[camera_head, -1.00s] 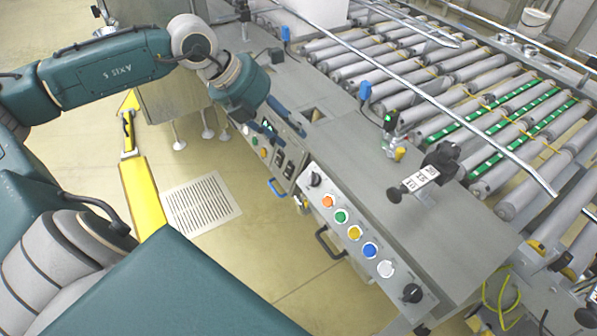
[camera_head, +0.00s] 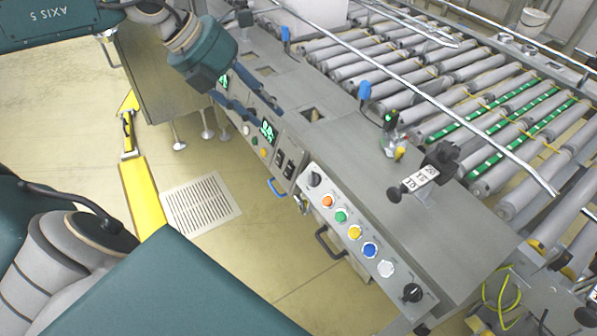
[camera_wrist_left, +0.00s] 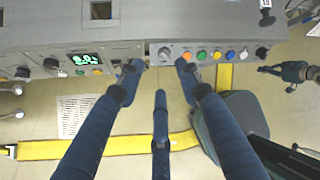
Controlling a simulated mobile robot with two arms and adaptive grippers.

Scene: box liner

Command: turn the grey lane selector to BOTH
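The grey lane selector (camera_wrist_left: 164,53) is a round knob at the left end of the button row in the left wrist view. In the head view the knob (camera_head: 314,180) looks darker, beside the orange button. Its pointer position and lettering are too small to read. My left gripper (camera_head: 258,107) hangs over the panel's left part in the head view. In the left wrist view its fingers (camera_wrist_left: 158,68) are spread apart and empty; the knob appears between and beyond the tips, apart from them.
Orange, green, yellow, blue and white buttons (camera_head: 355,233) run along the panel to a black knob (camera_head: 412,292). A green display (camera_head: 267,130) is to the left. A black lever with a labelled plate (camera_head: 420,178) stands on the top. Rollers (camera_head: 450,100) lie behind.

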